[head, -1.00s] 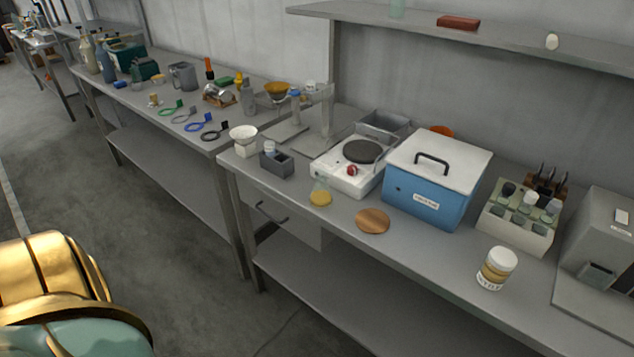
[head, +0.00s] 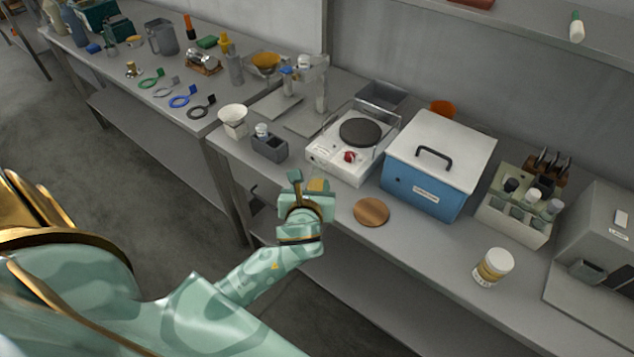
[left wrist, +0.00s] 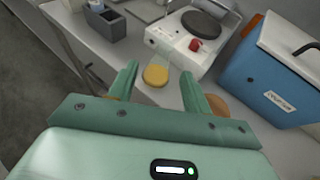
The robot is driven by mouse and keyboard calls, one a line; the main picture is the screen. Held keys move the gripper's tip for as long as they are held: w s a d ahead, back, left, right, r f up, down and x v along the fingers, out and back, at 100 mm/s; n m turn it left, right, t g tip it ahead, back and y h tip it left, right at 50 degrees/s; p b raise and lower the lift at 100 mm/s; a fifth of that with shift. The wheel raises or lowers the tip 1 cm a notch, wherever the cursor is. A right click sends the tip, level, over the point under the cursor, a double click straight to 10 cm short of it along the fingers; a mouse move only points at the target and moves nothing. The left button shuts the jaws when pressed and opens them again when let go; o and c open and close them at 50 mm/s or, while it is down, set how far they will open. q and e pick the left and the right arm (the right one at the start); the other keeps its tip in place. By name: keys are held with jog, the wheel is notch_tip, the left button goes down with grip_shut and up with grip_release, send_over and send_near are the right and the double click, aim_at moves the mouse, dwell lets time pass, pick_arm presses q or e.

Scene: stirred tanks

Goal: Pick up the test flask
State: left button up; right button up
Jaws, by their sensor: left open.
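The test flask, a small clear flask with yellow liquid, stands on the bench in front of the white hotplate. In the left wrist view the flask (left wrist: 155,75) sits ahead of and between the fingertips, apart from both. In the head view my left gripper (head: 308,188) hides most of it; only a yellowish patch shows at the fingers. My left gripper is open and empty, and it also shows in the left wrist view (left wrist: 160,80). My right gripper is not in view.
The white hotplate (head: 326,153) is just behind the flask. A round wooden disc (head: 371,212) lies to the right, with the blue box (head: 420,190) behind it. A grey block holder (head: 269,147) stands left. A lidded jar (head: 493,267) stands farther right.

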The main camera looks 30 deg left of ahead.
aim_at(317, 173)
pick_arm(q)
jog(key=b+x, duration=0.1)
jog(key=x, duration=0.5)
jog(key=shift+w+a+f, duration=0.1)
jog(key=shift+w+f, duration=0.1)
jog(key=shift+f, duration=0.1)
jog(key=shift+w+a+f+b, duration=0.2)
jog(key=shift+w+b, duration=0.1)
jog(key=shift+w, duration=0.15)
jog(key=x, duration=0.1)
jog(key=b+x, duration=0.1)
jog(key=x, duration=0.1)
jog(key=b+x, duration=0.1)
jog(key=shift+w+d+f, duration=0.2)
jog(key=shift+w+f, duration=0.15)
jog(key=shift+f, duration=0.1)
jog(key=shift+w+a, duration=0.1)
jog(key=shift+w, duration=0.1)
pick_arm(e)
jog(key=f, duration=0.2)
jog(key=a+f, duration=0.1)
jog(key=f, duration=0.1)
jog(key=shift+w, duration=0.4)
pick_arm(q)
grip_shut()
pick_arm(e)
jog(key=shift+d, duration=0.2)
